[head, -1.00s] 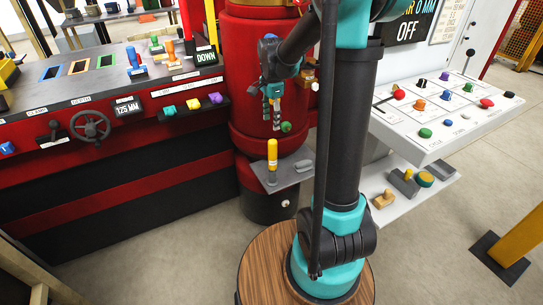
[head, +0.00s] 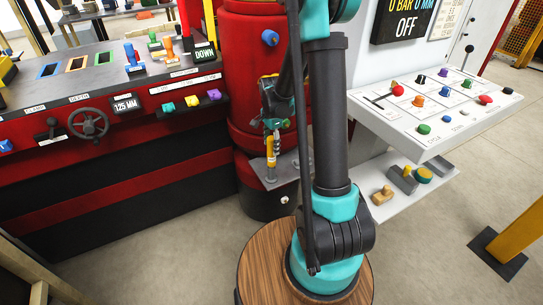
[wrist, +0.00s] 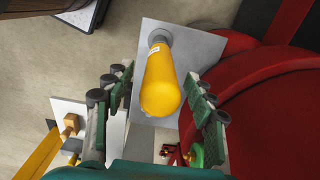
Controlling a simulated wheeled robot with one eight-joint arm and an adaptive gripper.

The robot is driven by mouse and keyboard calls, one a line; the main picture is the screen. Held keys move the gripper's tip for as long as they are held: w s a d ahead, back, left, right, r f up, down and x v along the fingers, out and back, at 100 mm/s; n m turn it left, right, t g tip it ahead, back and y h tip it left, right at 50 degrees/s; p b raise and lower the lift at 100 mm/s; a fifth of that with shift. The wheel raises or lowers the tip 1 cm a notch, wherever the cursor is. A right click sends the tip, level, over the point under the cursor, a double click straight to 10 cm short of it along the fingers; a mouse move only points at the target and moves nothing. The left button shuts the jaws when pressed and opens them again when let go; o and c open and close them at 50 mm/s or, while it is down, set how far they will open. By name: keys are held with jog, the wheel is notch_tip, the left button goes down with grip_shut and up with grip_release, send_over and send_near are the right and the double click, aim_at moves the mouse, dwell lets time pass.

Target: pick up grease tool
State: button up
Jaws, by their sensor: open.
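The grease tool (head: 271,158) has a yellow handle and a grey lower end. It stands upright on a small grey shelf (head: 285,181) on the front of the red cylinder. My gripper (head: 271,137) is just above it in the head view, pointing down, and its fingers hide the top of the handle. In the wrist view the yellow handle (wrist: 160,85) lies between the two open fingers of my gripper (wrist: 162,108), with a gap on both sides. I cannot tell whether the fingers have reached down around the handle.
The red cylinder (head: 245,60) stands right behind the shelf. A red and black press console (head: 130,150) with a handwheel (head: 88,124) is at left. At right is a white control panel (head: 440,105) with coloured knobs, above a lower white shelf (head: 400,205) with wooden-handled tools.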

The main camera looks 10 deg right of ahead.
jog(key=shift+f, duration=1)
grip_shut()
